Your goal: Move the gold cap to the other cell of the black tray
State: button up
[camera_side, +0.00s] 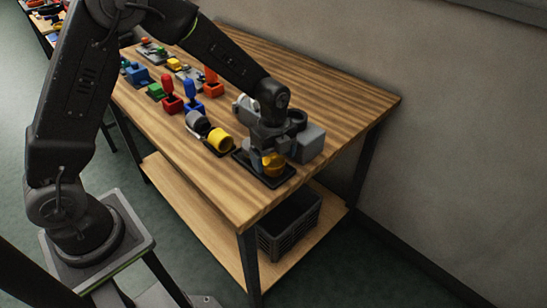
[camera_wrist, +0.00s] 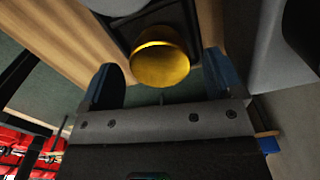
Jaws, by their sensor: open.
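The gold cap (camera_side: 273,165) sits at the black tray (camera_side: 285,178) near the table's front right corner. In the wrist view the gold cap (camera_wrist: 160,66) shows its round face between my two blue fingertips, with room on both sides. The dark tray (camera_wrist: 117,36) shows behind it there, partly covered by a grey rounded thing. My gripper (camera_side: 268,151) is pointed down over the tray, open and around or just above the cap; the exact height is unclear. My gripper hides much of the tray's cells.
A grey block (camera_side: 309,143) stands close to the right of my gripper. A yellow cylinder (camera_side: 220,139) and a dark grey one (camera_side: 197,122) lie to the left. Red (camera_side: 172,103) and blue (camera_side: 190,92) upright pieces stand farther back. The table's right side is clear.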

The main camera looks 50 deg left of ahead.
aim_at(273, 160)
notch_tip(273, 160, up, 12)
jog(key=shift+f, duration=0.2)
jog(key=s+a+r+n+t, duration=0.2)
jog(key=s+r+n, duration=0.2)
jog(key=s+n, duration=0.6)
jog(key=s+a+r+n+t, duration=0.1)
jog(key=s+r+n+t, duration=0.2)
jog(key=s+n, duration=0.7)
jog(key=shift+s+a+r+t, duration=0.35)
jog(key=shift+s+r, duration=0.5)
jog(key=shift+r, duration=0.35)
